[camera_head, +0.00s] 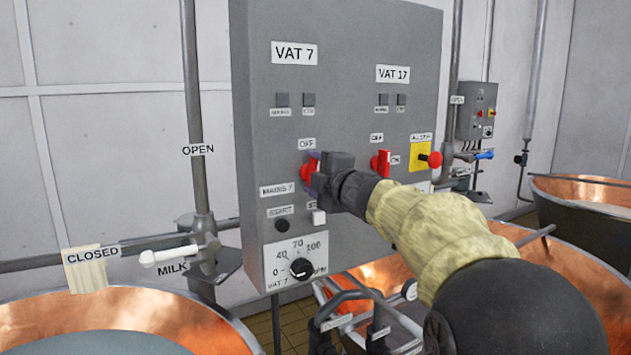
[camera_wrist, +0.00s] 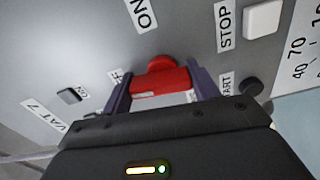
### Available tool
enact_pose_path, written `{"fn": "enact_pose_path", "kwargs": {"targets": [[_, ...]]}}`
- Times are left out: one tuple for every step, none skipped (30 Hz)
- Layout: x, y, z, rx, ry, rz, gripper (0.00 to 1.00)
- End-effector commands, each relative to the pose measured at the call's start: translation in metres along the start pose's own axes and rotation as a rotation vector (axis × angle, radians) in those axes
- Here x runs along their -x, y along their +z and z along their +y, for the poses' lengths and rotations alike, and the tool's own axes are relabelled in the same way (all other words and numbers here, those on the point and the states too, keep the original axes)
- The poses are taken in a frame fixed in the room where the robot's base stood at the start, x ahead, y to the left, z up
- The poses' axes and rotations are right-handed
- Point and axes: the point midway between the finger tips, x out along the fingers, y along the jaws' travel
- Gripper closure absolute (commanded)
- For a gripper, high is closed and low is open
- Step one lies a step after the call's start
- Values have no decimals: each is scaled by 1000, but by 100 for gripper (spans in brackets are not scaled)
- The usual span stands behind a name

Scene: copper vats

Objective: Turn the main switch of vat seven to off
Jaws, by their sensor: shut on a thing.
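The red main switch (camera_head: 306,171) of vat seven is on the grey control panel (camera_head: 345,40), below the VAT 7 label (camera_head: 295,53) and an OFF label (camera_head: 307,144). My gripper (camera_head: 316,170) reaches it from the right and is shut on it. In the wrist view the red handle (camera_wrist: 160,80) sits between the two fingers of my gripper (camera_wrist: 162,88). An ON label (camera_wrist: 141,14) shows above it there, and the OFF label (camera_wrist: 116,77) is partly hidden by a finger. I cannot tell exactly which mark the handle points to.
A like red switch (camera_head: 381,163) for vat 17 and a red knob on a yellow plate (camera_head: 420,153) are close on the right. START and STOP buttons (camera_head: 318,217) and a dial (camera_head: 301,268) are below. Copper vats (camera_head: 130,318) and pipes (camera_head: 197,110) stand around.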

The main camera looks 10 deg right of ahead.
Motion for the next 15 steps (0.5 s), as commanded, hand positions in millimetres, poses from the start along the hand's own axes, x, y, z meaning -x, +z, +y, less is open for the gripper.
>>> {"fn": "enact_pose_path", "kwargs": {"targets": [[0, 0, -3, 27, -2, 1, 63], [0, 0, -3, 42, -2, 0, 63], [0, 0, -2, 59, -2, 0, 63], [0, 0, -2, 71, -1, 0, 63], [0, 0, -2, 82, -2, 0, 63], [0, 0, -2, 94, -2, 0, 63], [0, 0, -2, 102, -2, 0, 63], [0, 0, -2, 109, -2, 0, 63], [0, 0, -2, 116, -3, 0, 63], [0, 0, -2, 120, -3, 0, 63], [0, 0, -2, 124, -3, 0, 63], [0, 0, -2, 127, -3, 0, 63], [0, 0, -2, 129, -3, 0, 63], [0, 0, -2, 130, -3, 0, 63], [0, 0, -2, 130, -3, 0, 63]]}}
